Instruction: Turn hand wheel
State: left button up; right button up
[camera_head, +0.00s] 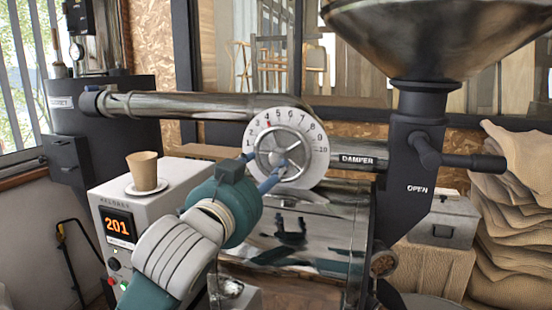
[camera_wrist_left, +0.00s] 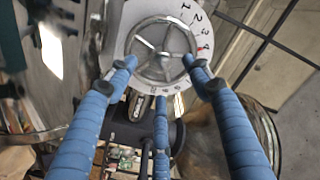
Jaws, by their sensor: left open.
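The hand wheel (camera_head: 284,152) is a round grey metal wheel with spokes, at the centre of a white dial (camera_head: 318,160) numbered 1 to 10, with a red mark near 4. It sits on the horizontal damper pipe. My left gripper (camera_head: 264,166) is in front of the dial with its blue fingers spread around the lower part of the wheel. In the left wrist view, the wheel (camera_wrist_left: 162,52) is ahead between the open fingertips (camera_wrist_left: 159,75). I cannot tell whether any finger touches it. My right gripper is not in view.
A white control box (camera_head: 170,185) with a display reading 201 stands at left, with a paper cup (camera_head: 143,168) on a saucer on top. A dark hopper (camera_head: 425,110) stands at right, beside sacks (camera_head: 520,200) and a grey case (camera_head: 445,222).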

aim_at(275, 163)
pick_arm(q)
jog(key=p+x, duration=0.2)
jog(key=x, duration=0.7)
jog(key=shift+s+f+p, duration=0.1)
jog(key=shift+p, duration=0.2)
jog(key=shift+f, duration=0.15)
grip_shut()
